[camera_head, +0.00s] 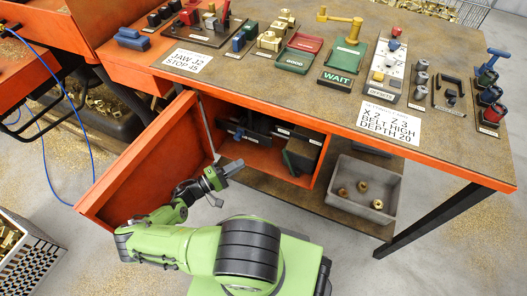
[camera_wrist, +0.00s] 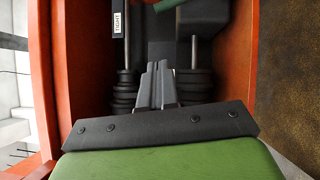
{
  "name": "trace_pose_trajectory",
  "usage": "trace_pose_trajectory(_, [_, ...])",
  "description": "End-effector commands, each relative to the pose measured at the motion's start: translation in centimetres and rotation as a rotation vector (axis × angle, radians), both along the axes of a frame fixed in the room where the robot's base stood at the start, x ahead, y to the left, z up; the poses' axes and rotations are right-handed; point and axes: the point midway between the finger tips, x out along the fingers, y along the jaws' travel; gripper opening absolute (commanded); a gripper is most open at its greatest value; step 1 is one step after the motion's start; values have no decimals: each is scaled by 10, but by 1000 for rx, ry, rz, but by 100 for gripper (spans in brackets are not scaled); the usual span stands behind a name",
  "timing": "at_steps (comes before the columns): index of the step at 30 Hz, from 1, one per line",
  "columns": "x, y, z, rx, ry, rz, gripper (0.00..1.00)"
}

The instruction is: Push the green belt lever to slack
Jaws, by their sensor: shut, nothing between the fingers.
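My gripper (camera_head: 236,165) is shut and empty, in front of the open orange cabinet under the bench. In the wrist view its closed fingers (camera_wrist: 158,70) point into the cabinet, between two dark stepped pulleys, the left one (camera_wrist: 125,90) and the right one (camera_wrist: 193,85). A green bar, which looks like the belt lever (camera_wrist: 168,5), is cut off by the top edge of the wrist view, beyond the fingertips. A white TIGHT label (camera_wrist: 118,20) is to its left. I cannot tell the lever's full position; contact with the fingers is not visible.
The orange cabinet door (camera_head: 140,165) hangs open on the left of my gripper. A dark box with a green side (camera_head: 299,155) is at the cabinet's right. A grey bin (camera_head: 337,205) with brass parts stands on the lower shelf. The bench top (camera_head: 240,75) holds several tools and signs.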

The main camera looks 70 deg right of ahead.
Motion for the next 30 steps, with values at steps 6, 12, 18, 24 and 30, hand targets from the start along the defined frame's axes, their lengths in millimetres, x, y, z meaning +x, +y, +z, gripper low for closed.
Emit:
trace_pose_trajectory(6, [-1, -1, 0, 1, 0, -2, 0])
trace_pose_trajectory(12, [-21, -24, 3, 0, 1, -6, 0])
trace_pose_trajectory(18, [-49, -59, 7, 0, 1, -6, 0])
trace_pose_trajectory(24, [-81, -79, 11, 0, 3, -5, 0])
trace_pose_trajectory(30, [-100, -81, 14, 2, 0, -2, 0])
